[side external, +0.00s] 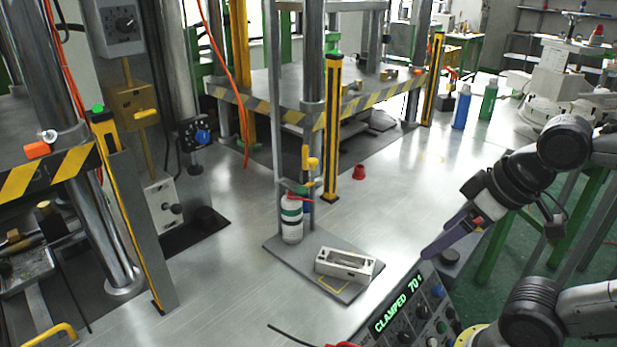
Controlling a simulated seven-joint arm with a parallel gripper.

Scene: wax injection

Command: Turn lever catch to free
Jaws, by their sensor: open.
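My gripper (430,252) is at the right, at the end of my black arm, with its purple fingers pointing down and left. It is open, and I see nothing between its fingers. It hangs above the bench near the top edge of the control panel (407,312), whose green display reads "CLAMPED 70". A small yellow lever-like part (310,163) is on the post left of centre, well away from my gripper. I cannot tell for sure whether this is the lever catch or which way it is set.
A white-and-green bottle (291,218) and a pale metal block (345,264) stand on a grey plate (287,250). A red cap (359,171) lies behind. The bench between plate and gripper is clear.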

